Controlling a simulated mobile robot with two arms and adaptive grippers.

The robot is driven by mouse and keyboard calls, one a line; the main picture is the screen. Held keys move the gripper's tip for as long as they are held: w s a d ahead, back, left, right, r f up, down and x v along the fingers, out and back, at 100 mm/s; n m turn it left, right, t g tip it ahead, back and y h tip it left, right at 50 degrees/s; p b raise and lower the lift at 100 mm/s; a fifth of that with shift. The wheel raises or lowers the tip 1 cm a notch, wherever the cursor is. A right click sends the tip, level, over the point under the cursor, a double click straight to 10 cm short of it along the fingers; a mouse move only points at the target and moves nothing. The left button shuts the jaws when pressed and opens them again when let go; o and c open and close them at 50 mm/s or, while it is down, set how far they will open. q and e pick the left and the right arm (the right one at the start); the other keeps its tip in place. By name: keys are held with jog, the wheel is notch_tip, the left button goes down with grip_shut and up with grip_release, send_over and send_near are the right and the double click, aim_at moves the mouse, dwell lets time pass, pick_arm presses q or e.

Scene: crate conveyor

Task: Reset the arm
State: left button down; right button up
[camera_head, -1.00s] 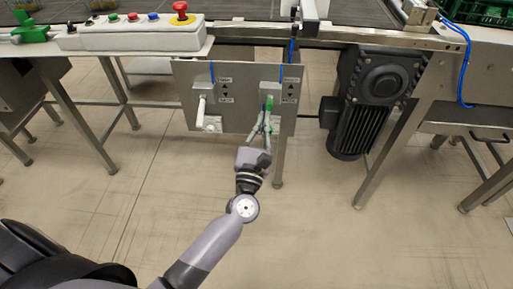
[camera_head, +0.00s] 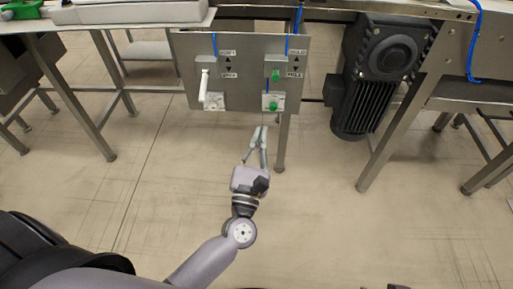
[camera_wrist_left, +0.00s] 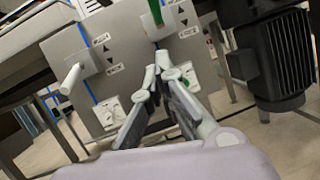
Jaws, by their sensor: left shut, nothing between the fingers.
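My left gripper (camera_head: 260,131) is shut and empty, just below the lower edge of a grey metal panel (camera_head: 240,87). The panel carries two lever units. The left one has a white handle (camera_head: 204,86) hanging down. The right one has a green lever part (camera_head: 276,76) above and a green knob (camera_head: 273,106) on a pale plate below. In the head view the fingertips are apart from both units. In the left wrist view the fingers (camera_wrist_left: 160,88) point up toward the panel and partly hide the right unit; the white handle (camera_wrist_left: 70,78) stands to their left. My right gripper does not show.
A black motor (camera_head: 377,77) hangs under the conveyor frame right of the panel. Metal legs (camera_head: 404,135) stand on both sides. The floor below the panel is clear.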

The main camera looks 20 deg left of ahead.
pick_arm(q)
jog(key=shift+v, duration=1.15)
